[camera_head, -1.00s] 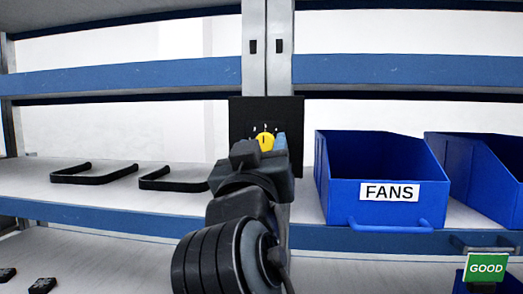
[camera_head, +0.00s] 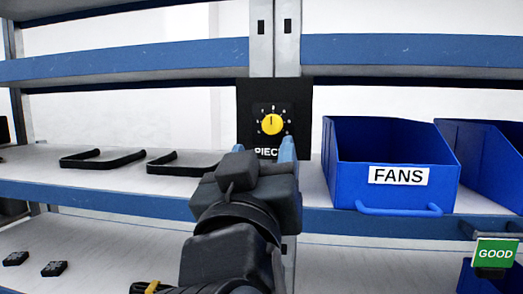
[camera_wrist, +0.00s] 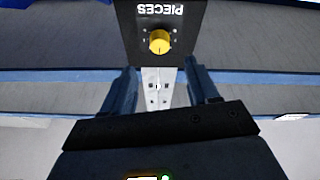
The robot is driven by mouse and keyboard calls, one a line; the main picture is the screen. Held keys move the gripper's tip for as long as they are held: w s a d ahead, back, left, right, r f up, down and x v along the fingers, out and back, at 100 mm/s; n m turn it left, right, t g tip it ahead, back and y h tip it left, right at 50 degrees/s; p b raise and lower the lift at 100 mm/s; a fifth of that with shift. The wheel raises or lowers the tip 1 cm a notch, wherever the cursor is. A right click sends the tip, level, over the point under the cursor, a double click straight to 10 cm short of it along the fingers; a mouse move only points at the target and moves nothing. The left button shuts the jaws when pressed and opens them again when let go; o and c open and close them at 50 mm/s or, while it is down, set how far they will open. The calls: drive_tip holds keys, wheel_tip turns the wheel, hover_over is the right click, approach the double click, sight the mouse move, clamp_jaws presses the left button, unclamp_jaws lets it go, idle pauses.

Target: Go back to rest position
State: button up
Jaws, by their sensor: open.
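My gripper (camera_head: 264,152) is in the middle of the head view, in front of the shelf and just below a yellow knob (camera_head: 272,124). The knob sits on a black panel (camera_head: 300,100) marked with a dial and lettering, fixed to the shelf's grey upright. In the wrist view, which is upside down, the two blue fingers (camera_wrist: 160,88) are spread apart with nothing between them. The knob (camera_wrist: 160,42) and the word PIECES show beyond the fingertips, clear of them. My gripper touches nothing that I can see.
A blue bin labelled FANS (camera_head: 345,185) stands right of the panel, with another blue bin (camera_head: 485,165) beside it. Two black handles (camera_head: 103,162) lie on the shelf at left. A green GOOD sign (camera_head: 495,253) is at lower right. Small black pieces (camera_head: 54,268) lie on the lower shelf.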

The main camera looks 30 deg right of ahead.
idle(0.4)
drive_tip(key=s+d+f+n+y+p, duration=0.1)
drive_tip(key=s+f+n+y+p, duration=0.35)
drive_tip(key=f, duration=0.65)
drive_tip(key=s+f+n+y+p, duration=0.2)
drive_tip(key=s+f+n+y, duration=0.3)
drive_tip(key=f+y, duration=0.45)
drive_tip(key=s+d+f+m+g+p, duration=0.1)
drive_tip(key=s+m+p, duration=0.1)
drive_tip(key=s, duration=1)
drive_tip(key=s+d+m+g+h+p, duration=0.1)
drive_tip(key=s+d+m+p, duration=0.1)
drive_tip(key=s, duration=1)
drive_tip(key=shift+s+d+f+m+g+p, duration=0.3)
drive_tip(key=shift+s+f+m+g, duration=0.05)
drive_tip(key=shift+s+f+g, duration=0.05)
